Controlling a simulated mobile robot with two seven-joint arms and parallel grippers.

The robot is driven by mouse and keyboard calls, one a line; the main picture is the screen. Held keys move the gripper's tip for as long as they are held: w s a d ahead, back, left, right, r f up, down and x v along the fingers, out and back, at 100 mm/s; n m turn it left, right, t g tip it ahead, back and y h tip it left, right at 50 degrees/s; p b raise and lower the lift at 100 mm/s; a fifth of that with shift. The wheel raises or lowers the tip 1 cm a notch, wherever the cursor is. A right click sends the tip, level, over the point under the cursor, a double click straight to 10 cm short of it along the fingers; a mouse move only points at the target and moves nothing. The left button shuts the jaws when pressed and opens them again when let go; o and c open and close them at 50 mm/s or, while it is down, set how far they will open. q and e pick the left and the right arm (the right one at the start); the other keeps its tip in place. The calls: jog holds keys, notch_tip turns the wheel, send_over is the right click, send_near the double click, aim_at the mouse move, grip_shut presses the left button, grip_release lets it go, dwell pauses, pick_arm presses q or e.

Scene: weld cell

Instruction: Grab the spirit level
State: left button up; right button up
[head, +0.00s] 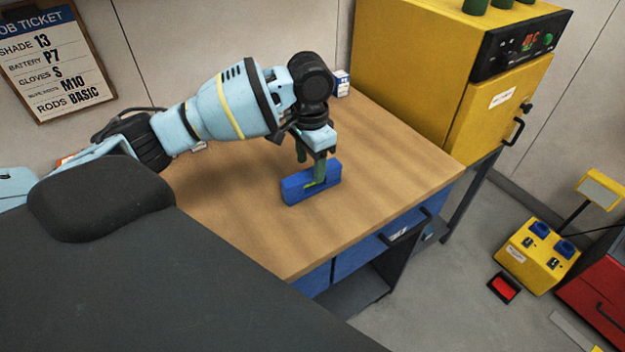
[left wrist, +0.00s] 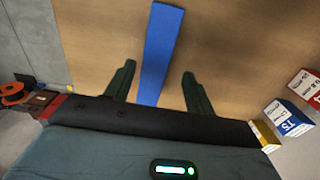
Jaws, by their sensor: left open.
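One finger overlaps the level in the head view, so contact there cannot be told. In the left wrist view the blue level (left wrist: 163,40) runs lengthwise between the two dark green fingers of my left gripper (left wrist: 158,70). The fingers are apart, with bare wood showing on both sides of the level. My right gripper is not in view.
The workbench (head: 400,150) has clear wood around the level. A yellow cabinet (head: 415,65) stands at its back right. Small boxes (left wrist: 290,117) show at the right of the left wrist view. A yellow unit (head: 538,255) stands beyond on the right.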

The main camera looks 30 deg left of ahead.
aim_at(312, 172)
pick_arm(q)
jog(key=f, duration=0.4)
jog(key=shift+s+d, duration=0.25)
jog(key=shift+d, duration=0.1)
jog(key=shift+f, duration=0.5)
jog(key=shift+c, duration=0.4)
jog(key=c, duration=1.1)
jog(key=shift+r, duration=0.1)
jog(key=shift+w+r, duration=0.1)
jog(key=shift+r, duration=0.45)
notch_tip(312, 172, up, 2)
jog(key=shift+r, duration=0.15)
jog(key=d, duration=0.5)
jog(key=d+r, duration=0.1)
jog(key=d, duration=1)
jog(key=shift+w+r, duration=0.2)
